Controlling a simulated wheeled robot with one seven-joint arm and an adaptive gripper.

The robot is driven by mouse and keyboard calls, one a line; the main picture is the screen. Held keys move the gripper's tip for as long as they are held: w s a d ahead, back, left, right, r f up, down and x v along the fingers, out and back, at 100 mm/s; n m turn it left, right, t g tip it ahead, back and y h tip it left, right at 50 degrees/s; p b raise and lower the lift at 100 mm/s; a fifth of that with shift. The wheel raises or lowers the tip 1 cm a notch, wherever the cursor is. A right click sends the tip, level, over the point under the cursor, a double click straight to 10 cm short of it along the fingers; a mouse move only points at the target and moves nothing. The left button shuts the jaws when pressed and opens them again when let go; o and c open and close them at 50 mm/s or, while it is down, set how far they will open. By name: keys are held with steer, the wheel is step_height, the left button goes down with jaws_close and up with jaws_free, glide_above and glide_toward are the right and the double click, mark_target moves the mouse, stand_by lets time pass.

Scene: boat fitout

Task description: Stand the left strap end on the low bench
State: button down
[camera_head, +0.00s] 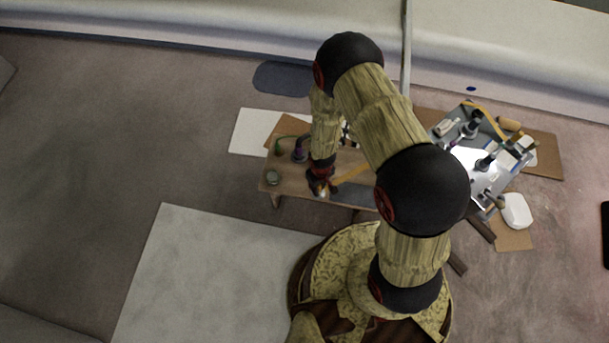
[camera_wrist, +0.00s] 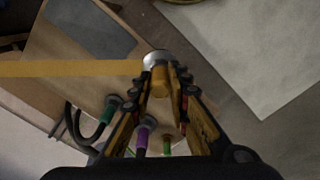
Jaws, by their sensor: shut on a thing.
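My gripper (camera_head: 319,182) is over the front edge area of the low wooden bench (camera_head: 291,187), pointing down. In the wrist view its fingers (camera_wrist: 161,92) are shut on a strap end (camera_wrist: 158,78) with a silver, rounded top and an orange-yellow body. A yellow strap (camera_wrist: 70,69) runs from it to the left; in the head view the strap (camera_head: 352,174) runs right across the bench. Whether the strap end touches the bench I cannot tell. Part of the bench is hidden by my arm.
A green plug (camera_head: 279,149) with a hose, a purple plug (camera_head: 299,155) and a round grey piece (camera_head: 272,177) are on the bench left of my gripper. A grey patch (camera_wrist: 90,27) lies on the bench. A cluttered tray (camera_head: 464,158) stands right. A pale mat (camera_head: 205,270) lies in front.

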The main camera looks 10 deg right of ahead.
steer(key=shift+w+a+f+b, duration=1.05)
steer(key=shift+w+f, duration=0.55)
steer(key=shift+f, duration=0.4)
steer(key=shift+w+a+f+b, duration=0.85)
steer(key=shift+w+a+f, duration=0.4)
steer(key=shift+w+f, duration=0.6)
steer(key=shift+w+a+f+b, duration=1.05)
steer(key=shift+w+f, duration=0.35)
steer(key=shift+f, duration=0.8)
steer(key=shift+a+f, duration=0.1)
steer(key=shift+f, duration=0.1)
steer(key=c, duration=1.7)
jaws_free()
